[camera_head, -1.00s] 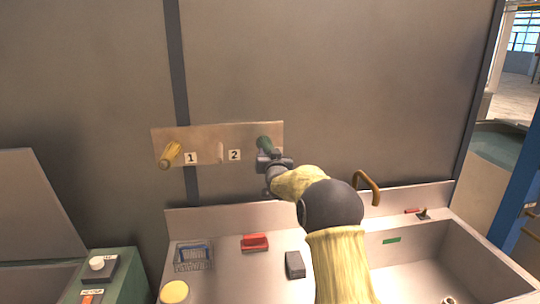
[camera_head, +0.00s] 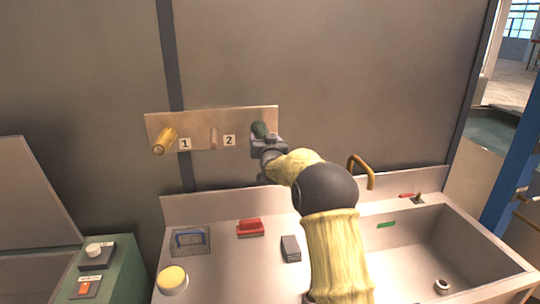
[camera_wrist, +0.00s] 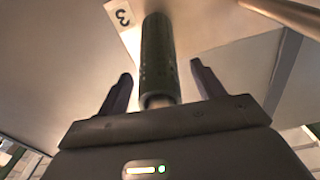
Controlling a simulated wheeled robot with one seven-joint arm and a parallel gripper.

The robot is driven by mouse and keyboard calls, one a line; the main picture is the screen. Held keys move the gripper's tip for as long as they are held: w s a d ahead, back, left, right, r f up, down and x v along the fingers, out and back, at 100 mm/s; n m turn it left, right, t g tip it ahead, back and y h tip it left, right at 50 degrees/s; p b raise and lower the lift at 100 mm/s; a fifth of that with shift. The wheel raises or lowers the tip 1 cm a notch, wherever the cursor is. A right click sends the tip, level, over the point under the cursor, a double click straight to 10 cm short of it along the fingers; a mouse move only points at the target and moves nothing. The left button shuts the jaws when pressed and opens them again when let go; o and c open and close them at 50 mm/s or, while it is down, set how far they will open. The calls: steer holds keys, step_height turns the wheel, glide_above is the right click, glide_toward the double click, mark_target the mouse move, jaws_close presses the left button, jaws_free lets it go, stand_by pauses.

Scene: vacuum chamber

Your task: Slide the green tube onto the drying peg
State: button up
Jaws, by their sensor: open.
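The green tube (camera_head: 260,130) is at the right end of the wall-mounted peg board (camera_head: 197,142). In the wrist view the green tube (camera_wrist: 158,55) points away toward the board beside a label "3", and a light peg end shows at its near end. My gripper (camera_head: 266,138) is right in front of the tube. In the wrist view my gripper (camera_wrist: 160,85) is open, with one finger on each side of the tube and a gap on both sides. A yellow tube (camera_head: 165,141) is on the left peg by label 1. The middle peg (camera_head: 213,138) by label 2 is bare.
A sink (camera_head: 440,250) with a brass faucet (camera_head: 362,171) lies at the right.

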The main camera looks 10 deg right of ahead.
steer(key=s+b, duration=0.6)
steer(key=s, duration=1)
steer(key=shift+s+a+f, duration=0.15)
steer(key=shift+s+f, duration=0.1)
steer(key=shift+s, duration=0.1)
steer(key=s+f+n+g, duration=0.1)
steer(key=s+f+g, duration=0.8)
steer(key=s+f, duration=0.65)
steer(key=s+f+g, duration=0.3)
steer(key=s+f, duration=0.2)
steer(key=s, duration=0.3)
steer(key=s+f+g, duration=0.3)
steer(key=s+f, duration=0.1)
steer(key=s, duration=0.5)
steer(key=shift+f+n+g, duration=0.3)
steer(key=shift+f+g, duration=0.1)
